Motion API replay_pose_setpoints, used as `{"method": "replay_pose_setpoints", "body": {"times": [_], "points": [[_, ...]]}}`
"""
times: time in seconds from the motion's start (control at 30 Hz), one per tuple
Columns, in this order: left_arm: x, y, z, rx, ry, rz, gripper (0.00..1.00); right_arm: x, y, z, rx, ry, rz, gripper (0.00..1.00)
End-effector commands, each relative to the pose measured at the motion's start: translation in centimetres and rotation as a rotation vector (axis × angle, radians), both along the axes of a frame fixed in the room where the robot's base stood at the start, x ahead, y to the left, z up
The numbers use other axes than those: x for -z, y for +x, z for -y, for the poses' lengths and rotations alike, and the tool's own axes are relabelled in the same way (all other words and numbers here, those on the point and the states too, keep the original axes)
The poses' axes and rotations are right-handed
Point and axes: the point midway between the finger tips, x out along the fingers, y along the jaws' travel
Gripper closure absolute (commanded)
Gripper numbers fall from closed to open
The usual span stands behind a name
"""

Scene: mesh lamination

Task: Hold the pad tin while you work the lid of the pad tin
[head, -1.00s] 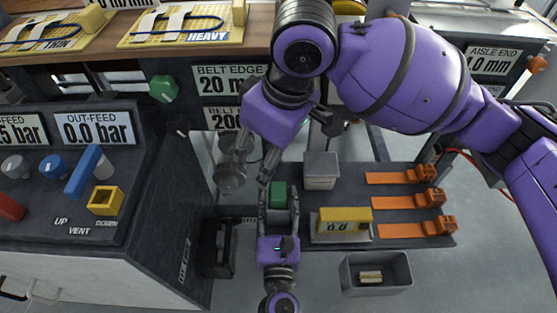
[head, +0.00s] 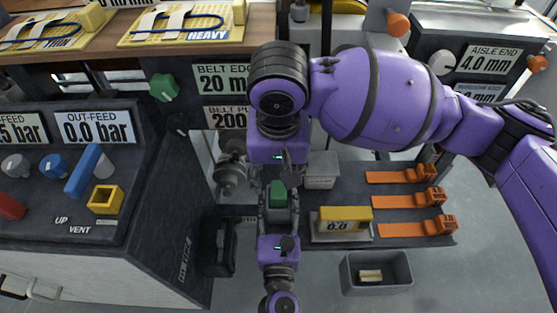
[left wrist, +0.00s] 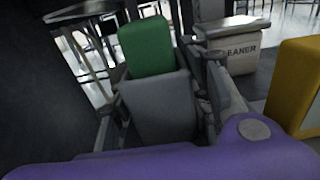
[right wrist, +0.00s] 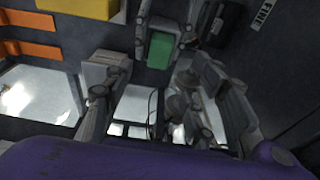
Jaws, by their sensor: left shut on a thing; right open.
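The pad tin has a grey body (left wrist: 160,105) and a green top (left wrist: 147,45), which looks like its lid. In the head view the green top (head: 278,193) shows between the two grippers. My left gripper (head: 279,212) is shut around the tin, with a finger on each side of the grey body. My right gripper (head: 280,176) is above and behind the tin, pointing down at it with its fingers apart. In the right wrist view the green top (right wrist: 160,50) lies beyond the open fingers, with nothing held. Whether a right finger touches the lid cannot be told.
A grey cleaner box (head: 320,170) stands close to the right of the tin. A yellow gauge block (head: 345,215), orange straps (head: 405,200) and a grey bin (head: 377,287) are farther right. A black holder (head: 219,243) and the control cabinet (head: 160,220) are left.

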Motion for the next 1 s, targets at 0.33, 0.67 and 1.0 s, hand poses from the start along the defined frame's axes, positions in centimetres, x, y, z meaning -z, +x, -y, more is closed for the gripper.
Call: {"method": "replay_pose_setpoints", "body": {"times": [0.33, 0.67, 1.0], "points": [[0.0, 0.0, 0.0, 0.000, 0.000, 0.000, 1.00, 6.2, 0.9, 0.1, 0.000, -0.002, -0.002, 0.48], [0.0, 0.0, 0.0, 0.000, 0.000, 0.000, 1.00, 8.1, 1.2, 0.0, -0.001, 0.001, 0.000, 0.48], [0.0, 0.0, 0.0, 0.000, 0.000, 0.000, 1.00, 8.1, 1.2, 0.0, -0.001, 0.000, 0.000, 0.67]]}}
